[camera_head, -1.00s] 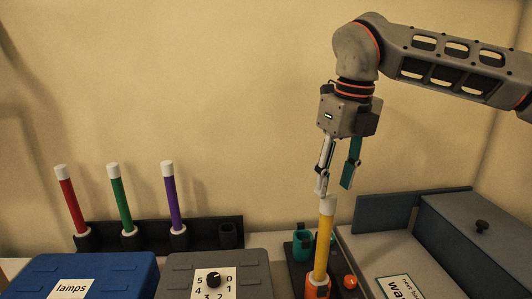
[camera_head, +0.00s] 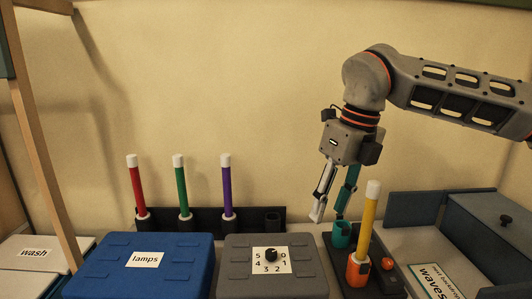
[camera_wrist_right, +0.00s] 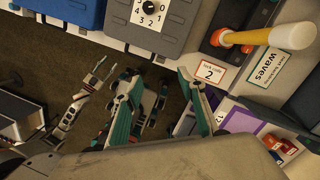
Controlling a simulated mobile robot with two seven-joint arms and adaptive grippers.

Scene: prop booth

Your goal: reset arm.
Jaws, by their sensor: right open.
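My right gripper (camera_head: 334,218) is open and empty in the head view. Its fingertips hang left of the yellow stick lamp (camera_head: 369,220), apart from it, near the teal cup (camera_head: 342,233). The lamp has a white cap and stands slightly tilted in an orange holder (camera_head: 358,269). The right wrist view shows my right gripper's spread teal fingers (camera_wrist_right: 158,80) with nothing between them, and the yellow lamp (camera_wrist_right: 250,37) at top right. A small arm with a gripper (camera_wrist_right: 104,74), apparently my left, shows at left there; its jaw state is unclear.
Red (camera_head: 137,190), green (camera_head: 181,190) and purple (camera_head: 227,190) lamps stand in a black rack (camera_head: 255,216) with an empty socket at its right. A blue lamps box (camera_head: 90,260), a grey dial box (camera_head: 240,285) and a blue-grey box (camera_head: 480,230) stand around. The space above is clear.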

